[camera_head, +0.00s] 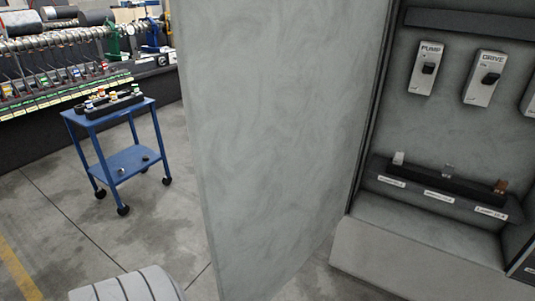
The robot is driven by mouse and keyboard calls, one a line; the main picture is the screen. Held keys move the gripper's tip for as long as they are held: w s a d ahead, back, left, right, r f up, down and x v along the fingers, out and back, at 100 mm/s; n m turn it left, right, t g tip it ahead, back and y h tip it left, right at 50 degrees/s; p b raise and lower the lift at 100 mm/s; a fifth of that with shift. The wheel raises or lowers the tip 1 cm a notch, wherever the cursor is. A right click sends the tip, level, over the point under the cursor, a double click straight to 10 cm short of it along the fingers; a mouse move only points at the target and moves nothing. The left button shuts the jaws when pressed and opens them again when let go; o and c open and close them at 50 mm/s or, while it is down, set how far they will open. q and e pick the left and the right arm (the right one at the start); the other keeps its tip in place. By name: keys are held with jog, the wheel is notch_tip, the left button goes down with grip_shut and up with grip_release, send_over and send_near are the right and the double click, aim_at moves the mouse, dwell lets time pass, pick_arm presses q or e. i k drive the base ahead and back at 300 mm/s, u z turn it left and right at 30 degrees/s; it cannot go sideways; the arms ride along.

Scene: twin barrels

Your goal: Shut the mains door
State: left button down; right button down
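The mains door (280,130) is a tall flat grey panel that fills the middle of the view. It stands open, swung out to the left of a grey cabinet (400,245). The cabinet's inside is in plain view at the right. In it are a PUMP switch (426,69), a DRIVE switch (485,78) and part of another at the right edge. Below them a dark labelled rack (440,182) holds a few small pieces. Neither of my grippers shows, so their distance from the door cannot be told.
A blue wheeled cart (125,163) with small items stands on the floor to the left. Behind it is a long machine bench (60,80) with levers. Concrete floor (60,215) is open between cart and door. A pale ribbed rounded shape (125,286) shows at the bottom left.

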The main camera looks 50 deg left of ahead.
aim_at(276, 95)
jog(key=z, duration=0.05)
jog(key=k, duration=0.15)
jog(key=z, duration=2.3)
jog(key=k, duration=2)
jog(key=u, duration=1.9)
jog(key=i, duration=0.5)
jog(key=u, duration=0.05)
